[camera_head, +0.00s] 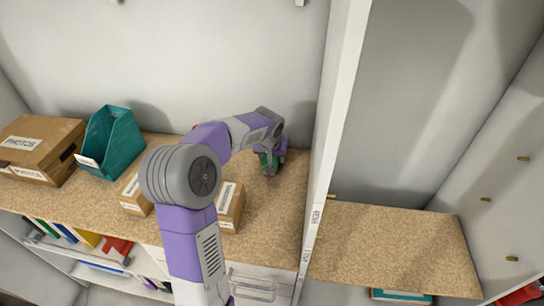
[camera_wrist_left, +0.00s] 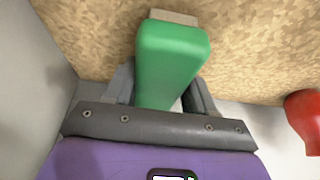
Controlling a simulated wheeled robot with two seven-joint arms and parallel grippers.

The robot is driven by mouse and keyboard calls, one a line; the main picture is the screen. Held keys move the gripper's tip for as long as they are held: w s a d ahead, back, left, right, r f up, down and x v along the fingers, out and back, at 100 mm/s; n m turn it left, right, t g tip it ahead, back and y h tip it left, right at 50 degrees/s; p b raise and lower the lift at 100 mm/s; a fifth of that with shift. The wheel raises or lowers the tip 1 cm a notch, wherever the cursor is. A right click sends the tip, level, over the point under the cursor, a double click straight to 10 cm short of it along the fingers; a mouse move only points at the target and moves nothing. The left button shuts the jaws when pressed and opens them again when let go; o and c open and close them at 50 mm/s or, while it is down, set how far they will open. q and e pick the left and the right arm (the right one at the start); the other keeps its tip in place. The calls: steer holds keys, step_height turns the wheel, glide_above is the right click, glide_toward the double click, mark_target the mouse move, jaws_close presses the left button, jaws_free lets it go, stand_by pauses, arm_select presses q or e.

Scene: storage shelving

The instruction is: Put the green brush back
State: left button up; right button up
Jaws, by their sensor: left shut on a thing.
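The green brush (camera_wrist_left: 172,60) is between the fingers of my left gripper (camera_wrist_left: 160,92) in the left wrist view. It has a smooth green body and a pale beige strip at its far end. That end is close to the speckled brown shelf top (camera_wrist_left: 90,40); I cannot tell whether it touches. In the head view my left gripper (camera_head: 270,160) is at the back of the shelf top (camera_head: 278,205), near the tall white divider. Only a small green part of the brush (camera_head: 267,160) shows there. My right gripper is not in view.
A red object (camera_wrist_left: 303,115) stands beside the gripper in the left wrist view. A PHOTOS box (camera_head: 38,145), a teal file holder (camera_head: 112,145) and a small labelled box (camera_head: 229,205) stand on the shelf top. The white divider (camera_head: 333,120) rises at the right.

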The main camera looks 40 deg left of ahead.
arm_select(q)
steer(key=shift+f, duration=0.1)
steer(key=o, duration=0.5)
steer(key=shift+f, duration=0.15)
steer(key=o, duration=0.4)
steer(key=shift+o, duration=0.2)
steer(key=shift+r, duration=0.25)
steer(key=p+v, duration=0.2)
steer(key=v, duration=0.8)
steer(key=shift+r+p, duration=0.3)
steer(key=shift+r, duration=0.05)
steer(key=shift+s+d+r, duration=0.15)
steer(key=shift+s+r, duration=0.15)
steer(key=shift+r, duration=0.35)
